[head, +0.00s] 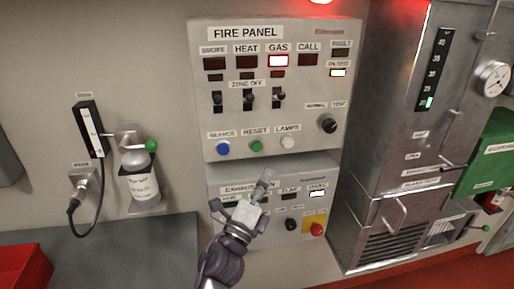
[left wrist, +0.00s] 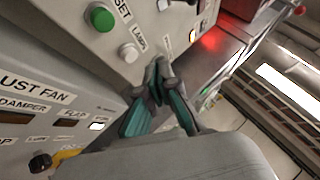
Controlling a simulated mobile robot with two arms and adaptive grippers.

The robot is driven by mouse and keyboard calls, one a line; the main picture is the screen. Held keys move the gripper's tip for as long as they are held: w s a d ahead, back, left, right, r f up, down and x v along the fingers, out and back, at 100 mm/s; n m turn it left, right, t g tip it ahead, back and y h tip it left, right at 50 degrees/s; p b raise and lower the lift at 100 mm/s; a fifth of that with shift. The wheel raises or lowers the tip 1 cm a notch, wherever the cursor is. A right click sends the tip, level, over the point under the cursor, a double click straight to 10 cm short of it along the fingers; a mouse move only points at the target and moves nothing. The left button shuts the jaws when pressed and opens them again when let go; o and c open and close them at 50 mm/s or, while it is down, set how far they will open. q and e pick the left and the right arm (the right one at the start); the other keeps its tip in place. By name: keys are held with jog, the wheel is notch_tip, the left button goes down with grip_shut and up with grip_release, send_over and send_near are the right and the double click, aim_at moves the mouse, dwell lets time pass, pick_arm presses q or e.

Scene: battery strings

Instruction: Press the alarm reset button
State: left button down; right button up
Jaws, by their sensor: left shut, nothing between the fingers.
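The fire panel (head: 215,110) is a grey box on the wall. Its green button (head: 256,146), labelled RESET, sits in the bottom row between a blue button (head: 223,149) labelled SILENCE and a white one (head: 287,142) labelled LAMPS. My left gripper (head: 268,174) is shut and empty, with its tips below and slightly right of the green button in the head view. In the left wrist view the green button (left wrist: 101,18) is up and left of the shut fingertips (left wrist: 158,68), apart from them; the white button (left wrist: 129,52) is nearer. My right gripper is not in view.
Below is the exhaust fan panel (head: 222,180), partly hidden by my left arm, with a red button (head: 317,230). Three toggle switches and a NORMAL/TEST knob (head: 327,123) are above the buttons. A steel cabinet (head: 400,150) stands right; a bottle (head: 140,180) hangs left.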

pick_arm(q)
jog(key=shift+w, duration=0.1)
jog(key=b, duration=0.2)
send_near(261, 145)
jog(key=w+d+r, duration=0.3)
jog(key=d, duration=0.1)
jog(key=shift+w+a, duration=0.25)
jog(key=shift+w, duration=0.25)
jog(key=shift+w+b, duration=0.1)
jog(key=shift+b, duration=0.2)
dwell(0.6)
jog(key=shift+w+a, duration=0.1)
jog(key=shift+w, duration=0.25)
jog(key=shift+w+a+b, duration=0.2)
jog(key=shift+w+b, duration=0.35)
jog(key=shift+w, duration=0.1)
dwell(0.8)
jog(key=shift+s, duration=0.1)
jog(key=shift+s+d+p, duration=0.25)
jog(key=shift+s+p, duration=0.2)
jog(key=shift+s, duration=0.55)
